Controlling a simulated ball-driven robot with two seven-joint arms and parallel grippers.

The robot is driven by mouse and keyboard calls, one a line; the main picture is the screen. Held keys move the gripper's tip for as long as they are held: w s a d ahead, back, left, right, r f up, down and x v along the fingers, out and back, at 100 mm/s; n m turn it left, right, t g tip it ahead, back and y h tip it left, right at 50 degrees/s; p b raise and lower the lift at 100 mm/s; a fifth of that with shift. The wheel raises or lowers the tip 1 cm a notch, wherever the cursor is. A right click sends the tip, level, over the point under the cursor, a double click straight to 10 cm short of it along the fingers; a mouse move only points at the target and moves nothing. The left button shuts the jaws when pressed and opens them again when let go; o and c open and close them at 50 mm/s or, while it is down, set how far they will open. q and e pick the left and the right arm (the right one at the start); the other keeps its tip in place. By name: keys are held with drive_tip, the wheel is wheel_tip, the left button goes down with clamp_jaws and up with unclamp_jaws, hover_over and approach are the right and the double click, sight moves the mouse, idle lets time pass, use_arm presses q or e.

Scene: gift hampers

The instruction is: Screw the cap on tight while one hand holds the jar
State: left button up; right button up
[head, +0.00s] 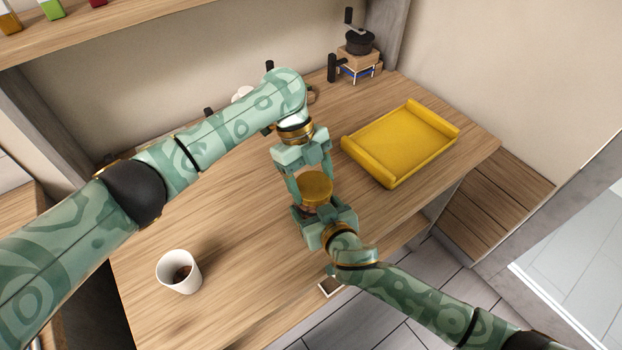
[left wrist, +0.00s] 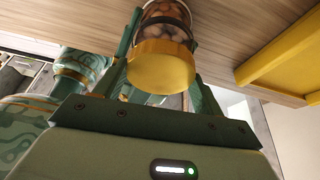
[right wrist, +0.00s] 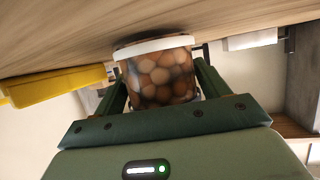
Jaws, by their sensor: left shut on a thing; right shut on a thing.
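A clear jar (right wrist: 160,80) of round brown items stands on the wooden table with a gold cap (head: 316,187) on its mouth. The cap also shows in the left wrist view (left wrist: 161,66). My left gripper (head: 311,180) comes from behind and is shut on the cap, a finger on each side. My right gripper (head: 325,211) comes from the front and is shut on the jar's body below the cap. In the head view the cap and fingers hide most of the jar. I cannot tell how tight the cap is.
A yellow tray (head: 400,141) lies empty to the right. A white cup (head: 179,272) with dark contents stands front left. A black-topped grinder (head: 359,45) stands at the back right. Items behind my left arm are partly hidden.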

use_arm(q)
drive_tip(key=m, duration=0.2)
drive_tip(key=m+y, duration=0.1)
drive_tip(key=m, duration=0.2)
drive_tip(key=m+g+y, duration=0.1)
drive_tip(key=m, duration=0.1)
drive_tip(key=shift+d+f, duration=0.1)
drive_tip(key=shift+d, duration=0.25)
drive_tip(key=m+y, duration=0.1)
drive_tip(key=m, duration=0.2)
drive_tip(key=shift+y, duration=0.3)
drive_tip(key=m, duration=0.2)
drive_tip(key=m+y, duration=0.1)
drive_tip(key=m, duration=0.1)
drive_tip(key=shift+m+y, duration=0.3)
drive_tip(key=shift+m, duration=0.1)
drive_tip(key=o, duration=1)
drive_tip(key=shift+o, duration=0.2)
drive_tip(key=shift+w, duration=0.1)
